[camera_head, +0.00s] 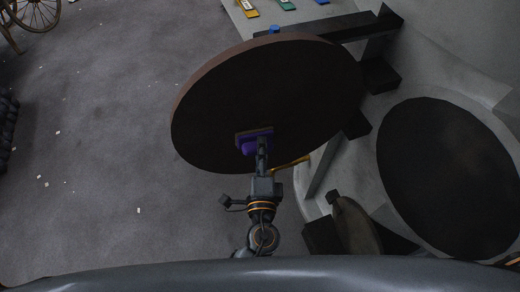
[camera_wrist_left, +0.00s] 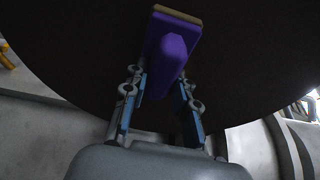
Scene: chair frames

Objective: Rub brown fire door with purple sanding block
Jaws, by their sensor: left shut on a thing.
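The brown fire door (camera_head: 265,90) is a large, dark round disc with a brown rim, tilted in the middle of the head view. It also fills the upper part of the left wrist view (camera_wrist_left: 90,60). The purple sanding block (camera_head: 250,145) is at the door's lower face; in the left wrist view the block (camera_wrist_left: 172,55) shows a purple grip and a tan edge. My left gripper (camera_head: 262,152) is shut on its grip, with fingers on both sides. The block appears against the door's face, but I cannot tell whether it touches. My right gripper is not in view.
A second dark round disc (camera_head: 450,175) lies at the right against a pale curved structure. Dark beams (camera_head: 350,27) stand behind the door. A wooden wheel (camera_head: 32,12) is at the top left. The grey floor (camera_head: 90,130) at left is mostly clear, with small pale scraps.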

